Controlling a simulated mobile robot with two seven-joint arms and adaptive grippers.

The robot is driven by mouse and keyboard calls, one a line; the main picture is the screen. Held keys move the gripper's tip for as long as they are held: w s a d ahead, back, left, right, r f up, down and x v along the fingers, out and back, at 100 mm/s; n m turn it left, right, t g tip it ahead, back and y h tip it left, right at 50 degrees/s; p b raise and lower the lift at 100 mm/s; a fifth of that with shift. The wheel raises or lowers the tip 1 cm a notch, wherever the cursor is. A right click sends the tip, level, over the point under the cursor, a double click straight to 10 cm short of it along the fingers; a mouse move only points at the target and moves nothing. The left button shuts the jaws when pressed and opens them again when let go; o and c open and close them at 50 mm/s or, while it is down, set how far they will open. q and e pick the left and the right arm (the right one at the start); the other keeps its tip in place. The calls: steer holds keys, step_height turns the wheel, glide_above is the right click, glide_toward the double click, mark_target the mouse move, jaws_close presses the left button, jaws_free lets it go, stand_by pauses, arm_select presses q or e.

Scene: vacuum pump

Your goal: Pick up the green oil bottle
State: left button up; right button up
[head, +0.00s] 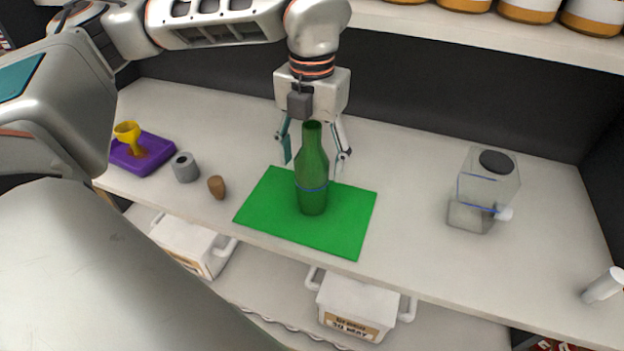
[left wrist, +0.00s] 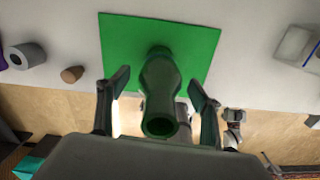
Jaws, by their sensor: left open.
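The green oil bottle (head: 312,180) stands upright on a green mat (head: 262,215) on the shelf counter. My left gripper (head: 316,160) points down at the bottle's upper part, with one finger on each side of the neck in the head view. The fingers are spread apart and I see no contact with the glass. In the left wrist view the bottle (left wrist: 160,95) shows from above, its mouth between the open fingers (left wrist: 160,95). My right gripper is not clearly in view.
A purple tray (head: 160,160) with a yellow funnel-like cup (head: 127,130), a grey cylinder (head: 186,168) and a brown cork (head: 217,187) are at left. A clear container device (head: 487,190) stands at right. White bins (head: 357,302) sit below.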

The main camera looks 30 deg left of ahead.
arm_select(q)
jaws_close()
steer(key=shift+r, duration=0.1)
